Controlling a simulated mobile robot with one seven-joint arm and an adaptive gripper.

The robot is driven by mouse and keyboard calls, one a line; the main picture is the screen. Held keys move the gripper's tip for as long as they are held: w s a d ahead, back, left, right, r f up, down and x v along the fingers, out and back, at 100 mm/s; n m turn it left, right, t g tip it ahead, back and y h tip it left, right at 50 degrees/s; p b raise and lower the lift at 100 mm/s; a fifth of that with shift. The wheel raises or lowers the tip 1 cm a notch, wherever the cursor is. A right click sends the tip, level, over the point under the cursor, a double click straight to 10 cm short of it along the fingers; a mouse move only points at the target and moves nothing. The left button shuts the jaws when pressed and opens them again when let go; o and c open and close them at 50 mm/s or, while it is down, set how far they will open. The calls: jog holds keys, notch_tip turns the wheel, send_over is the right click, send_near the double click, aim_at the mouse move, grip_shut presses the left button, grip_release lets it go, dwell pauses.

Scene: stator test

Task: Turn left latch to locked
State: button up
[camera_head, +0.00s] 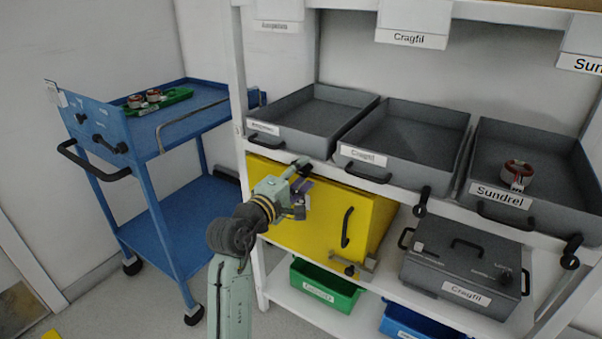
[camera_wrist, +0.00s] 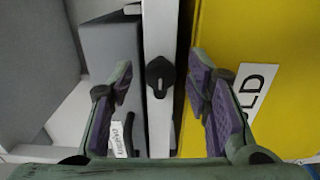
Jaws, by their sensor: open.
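The left latch (camera_wrist: 160,75) is a small black knob on the white shelf rail (camera_wrist: 158,30). In the wrist view it lies between the fingers of my gripper (camera_wrist: 161,82), with a gap on both sides, its long axis roughly along the rail. In the head view the latch (camera_head: 303,164) shows at the rail below the left grey tray, just above my gripper (camera_head: 301,190). My gripper is open and holds nothing; its purple pads face each other. No lock marking can be read on the latch.
A yellow box (camera_head: 375,215) stands right below the rail, close to my gripper. Grey trays (camera_head: 405,115) sit above; two other black latches (camera_head: 421,200) (camera_head: 571,252) are farther right. A blue cart (camera_head: 165,215) stands left. Open floor lies in front of the shelf.

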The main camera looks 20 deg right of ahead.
grip_shut()
dwell(0.7)
